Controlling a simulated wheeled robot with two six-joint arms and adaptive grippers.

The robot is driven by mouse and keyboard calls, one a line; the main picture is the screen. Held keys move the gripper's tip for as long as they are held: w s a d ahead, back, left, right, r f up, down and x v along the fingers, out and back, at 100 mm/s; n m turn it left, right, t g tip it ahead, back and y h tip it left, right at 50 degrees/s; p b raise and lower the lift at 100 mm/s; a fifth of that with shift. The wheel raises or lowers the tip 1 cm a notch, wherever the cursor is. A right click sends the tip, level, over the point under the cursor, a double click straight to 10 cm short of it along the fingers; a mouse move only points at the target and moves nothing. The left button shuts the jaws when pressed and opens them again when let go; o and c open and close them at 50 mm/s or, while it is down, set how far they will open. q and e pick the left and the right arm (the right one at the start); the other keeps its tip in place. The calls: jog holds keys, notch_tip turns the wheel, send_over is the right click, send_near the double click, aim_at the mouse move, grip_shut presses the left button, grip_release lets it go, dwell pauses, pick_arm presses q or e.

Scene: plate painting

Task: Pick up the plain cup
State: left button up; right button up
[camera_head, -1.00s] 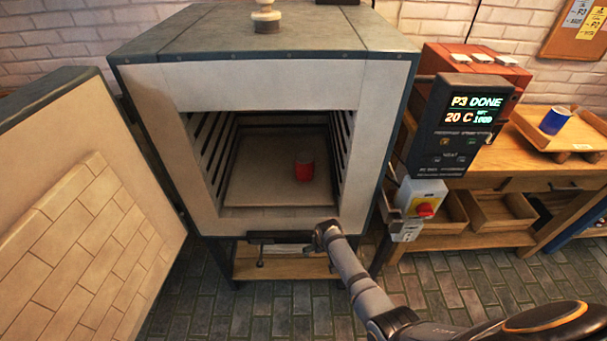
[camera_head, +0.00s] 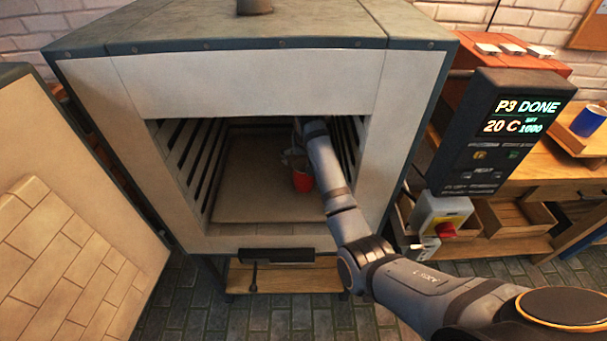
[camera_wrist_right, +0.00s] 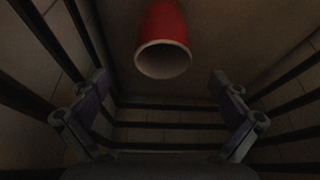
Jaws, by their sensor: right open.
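A plain red cup (camera_head: 303,180) stands on the kiln floor inside the open kiln, right of the middle. In the right wrist view the cup (camera_wrist_right: 163,45) shows at the top centre, with its pale round rim toward the camera. My right gripper (camera_head: 296,160) is inside the kiln, close to the cup and partly in front of it. In the right wrist view its two fingers (camera_wrist_right: 165,90) are spread wide, with nothing between them; the cup lies beyond the fingertips. My left gripper is not in view.
The kiln's front frame (camera_head: 270,90) surrounds my right arm, and slotted side walls (camera_head: 192,160) stand on both sides. The open kiln door (camera_head: 70,230) is at the left. A control box (camera_head: 500,130) reads "P3 DONE, 20 C".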

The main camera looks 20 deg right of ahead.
aim_at(303, 170)
jog(key=x, duration=0.4)
jog(key=s+x, duration=0.1)
jog(key=x, duration=0.1)
jog(key=shift+w+a+f+p, duration=0.1)
jog(key=shift+a+f+p, duration=0.15)
jog(key=shift+p, duration=0.05)
jog(key=shift+w+f, duration=0.1)
jog(key=shift+f, duration=0.25)
jog(key=shift+c, duration=1.7)
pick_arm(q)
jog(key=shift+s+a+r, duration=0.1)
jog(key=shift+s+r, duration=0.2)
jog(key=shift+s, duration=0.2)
pick_arm(e)
jog(key=c, duration=1.1)
jog(key=shift+w, duration=0.1)
jog(key=shift+c, duration=0.2)
